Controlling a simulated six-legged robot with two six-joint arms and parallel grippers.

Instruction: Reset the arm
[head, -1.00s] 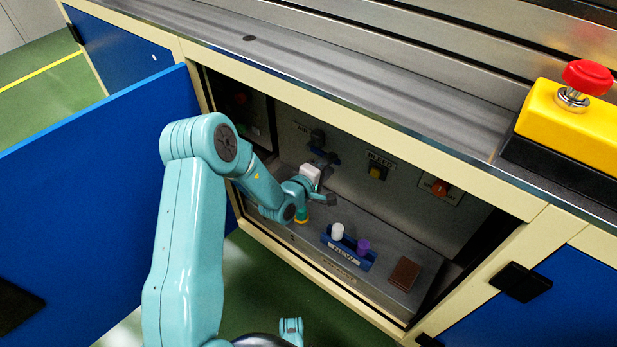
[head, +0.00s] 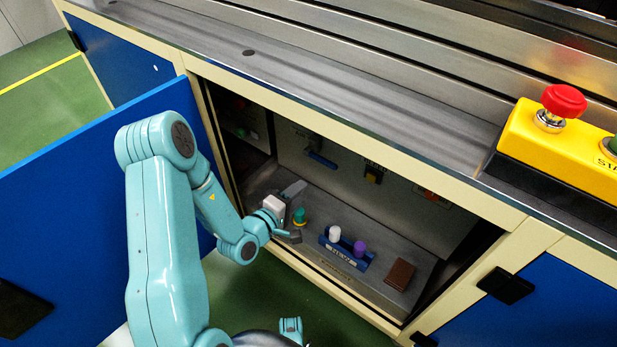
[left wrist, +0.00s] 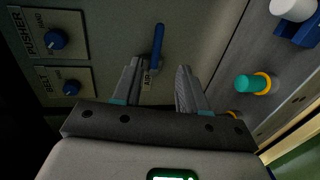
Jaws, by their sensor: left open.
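My left arm reaches into the open cabinet from the left in the head view. My left gripper (head: 293,213) is open and empty inside the opening, near a teal knob with a yellow collar (head: 299,217). The left wrist view shows the spread fingers (left wrist: 160,70) with nothing between them. A blue lever (left wrist: 157,48) stands on the panel beyond them, above a partly hidden label that starts with AIR. The teal knob (left wrist: 250,83) is to the right of the fingers. My right gripper is not in view.
A blue holder (head: 338,258) carries a white peg (head: 335,233) and a purple peg (head: 360,247). A brown block (head: 400,274) lies right of it. The open blue door (head: 70,215) stands at left. A yellow box with a red button (head: 563,100) sits on the bench.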

